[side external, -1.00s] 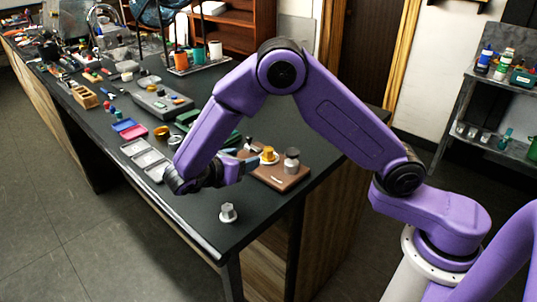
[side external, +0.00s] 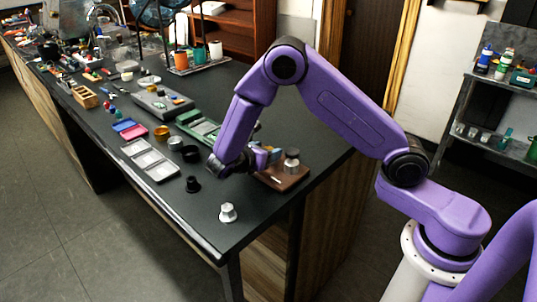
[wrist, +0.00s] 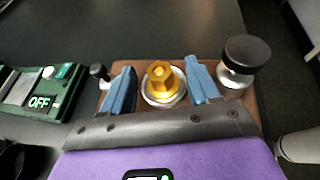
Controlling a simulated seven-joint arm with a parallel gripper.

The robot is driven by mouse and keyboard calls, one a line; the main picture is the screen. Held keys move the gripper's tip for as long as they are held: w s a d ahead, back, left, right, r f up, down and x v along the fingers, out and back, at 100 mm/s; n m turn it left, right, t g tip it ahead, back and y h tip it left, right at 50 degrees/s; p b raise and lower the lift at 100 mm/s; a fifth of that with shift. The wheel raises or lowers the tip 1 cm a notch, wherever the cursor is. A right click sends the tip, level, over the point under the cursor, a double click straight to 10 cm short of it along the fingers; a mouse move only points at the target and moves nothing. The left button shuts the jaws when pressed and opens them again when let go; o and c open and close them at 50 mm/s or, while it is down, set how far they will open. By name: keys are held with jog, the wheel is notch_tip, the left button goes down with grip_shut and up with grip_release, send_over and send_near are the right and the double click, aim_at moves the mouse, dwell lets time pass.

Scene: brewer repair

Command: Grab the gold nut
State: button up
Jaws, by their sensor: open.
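The gold nut (wrist: 161,79) is a hexagonal piece on a round silver washer-like base (wrist: 178,97), on a brown board (wrist: 203,71). In the wrist view it lies between the two blue fingers of my gripper (wrist: 162,86). The fingers are apart, one on each side of the nut, with visible gaps. In the side view my gripper (side external: 264,155) is low over the board (side external: 290,180), and the nut is mostly hidden by the fingers.
A green device marked OFF (wrist: 45,92) is farther left. In the side view, a silver part (side external: 228,212) and a black part (side external: 192,184) stand near the table's front edge.

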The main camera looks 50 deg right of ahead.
jog(key=shift+d, duration=0.15)
grip_shut()
jog(key=shift+r, duration=0.1)
